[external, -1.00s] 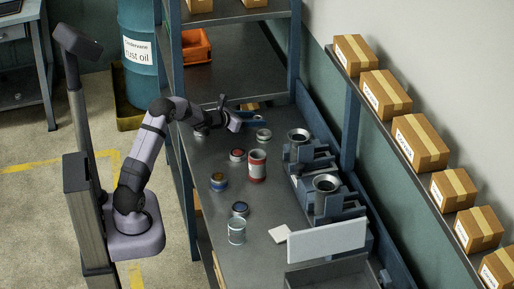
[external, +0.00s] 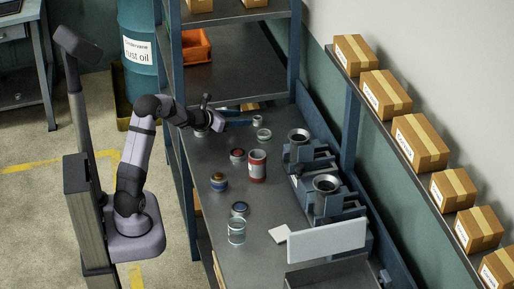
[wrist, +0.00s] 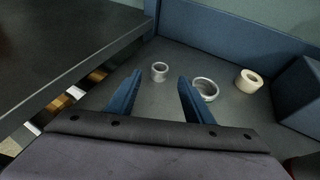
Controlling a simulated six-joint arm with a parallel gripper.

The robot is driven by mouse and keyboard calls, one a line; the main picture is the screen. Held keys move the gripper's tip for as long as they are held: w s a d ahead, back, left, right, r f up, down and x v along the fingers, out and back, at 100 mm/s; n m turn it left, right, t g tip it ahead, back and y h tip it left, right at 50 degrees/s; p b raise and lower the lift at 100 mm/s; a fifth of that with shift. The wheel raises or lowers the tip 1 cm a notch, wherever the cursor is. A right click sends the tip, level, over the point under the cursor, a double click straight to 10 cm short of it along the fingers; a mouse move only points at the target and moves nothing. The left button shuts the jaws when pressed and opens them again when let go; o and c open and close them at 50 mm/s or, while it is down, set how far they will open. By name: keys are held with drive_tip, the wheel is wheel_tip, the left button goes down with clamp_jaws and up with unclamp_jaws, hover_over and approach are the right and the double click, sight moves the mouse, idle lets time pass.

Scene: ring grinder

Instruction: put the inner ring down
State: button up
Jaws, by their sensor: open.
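A small pale ring (external: 258,120), which looks like the inner ring, stands on the far part of the bench in the external view. In the wrist view the small ring (wrist: 159,72) rests on the bench just beyond my fingertips, roughly in line with the gap between them. My gripper (external: 248,123) is low over the bench, with its blue fingers spread and nothing between them. The open fingers also show in the wrist view (wrist: 158,82). A larger grey ring (wrist: 205,90) lies just right of the right finger and is partly hidden by it.
A beige ring or roll (wrist: 249,82) sits further right in the wrist view. A red-and-white can (external: 257,166) and several small tins stand nearer on the bench. Two grinder units (external: 327,196) line the wall side. A shelf post (external: 294,58) rises behind.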

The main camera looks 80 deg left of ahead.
drive_tip(key=shift+v, duration=2.15)
